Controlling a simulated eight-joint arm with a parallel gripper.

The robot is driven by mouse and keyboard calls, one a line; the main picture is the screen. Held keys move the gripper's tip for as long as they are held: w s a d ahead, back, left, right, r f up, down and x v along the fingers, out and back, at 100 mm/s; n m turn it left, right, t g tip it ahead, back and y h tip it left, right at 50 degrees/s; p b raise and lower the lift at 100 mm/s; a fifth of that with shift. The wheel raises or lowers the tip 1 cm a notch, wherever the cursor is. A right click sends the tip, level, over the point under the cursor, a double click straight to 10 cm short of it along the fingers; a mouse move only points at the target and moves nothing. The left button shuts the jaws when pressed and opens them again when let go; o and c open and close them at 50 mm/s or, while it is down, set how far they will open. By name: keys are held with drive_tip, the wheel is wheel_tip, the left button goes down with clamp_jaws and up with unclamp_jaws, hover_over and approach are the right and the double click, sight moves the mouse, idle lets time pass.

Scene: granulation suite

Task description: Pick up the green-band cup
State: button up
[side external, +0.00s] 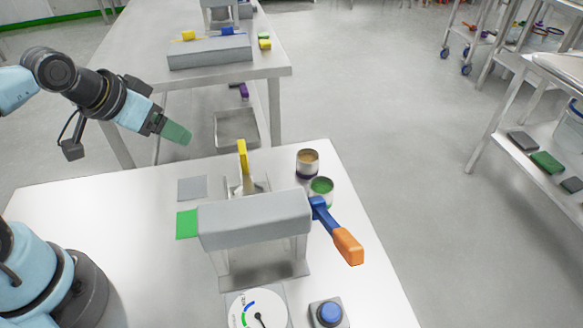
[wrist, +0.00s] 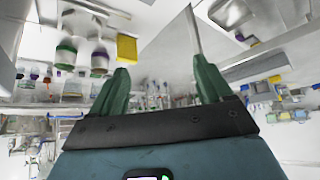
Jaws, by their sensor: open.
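In the side external view, a small metal cup showing green at its top (side external: 321,187) stands on the near table, right of the grey press. A second cup with tan contents and a dark band (side external: 307,163) stands just behind it. My gripper (side external: 176,132) is in the air over the table's far left part, well left of and apart from both cups. In the wrist view its green fingers (wrist: 160,70) are spread with nothing between them.
The grey press (side external: 255,219) with a blue and orange lever (side external: 347,245) stands mid-table, the lever close to the cups. A yellow upright piece (side external: 242,155) rises behind it. A green mat (side external: 187,224), grey mat (side external: 192,188), dial (side external: 257,310) and blue button (side external: 329,313) lie around.

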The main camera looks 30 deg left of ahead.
drive_tip(key=w+d+r+m+g, duration=0.2)
drive_tip(key=w+d+r+m, duration=0.2)
drive_tip(key=w+d, duration=0.15)
drive_tip(key=m+g, duration=0.5)
drive_tip(key=m, duration=0.5)
hover_over(322, 186)
drive_tip(key=s+d, duration=0.1)
drive_tip(key=s, duration=0.1)
wheel_tip(322, 186, down, 5)
wheel_tip(322, 186, down, 12)
drive_tip(key=shift+a+r, duration=0.1)
drive_tip(key=shift+a, duration=0.05)
drive_tip(key=c, duration=1.1)
drive_tip(key=shift+r, duration=0.1)
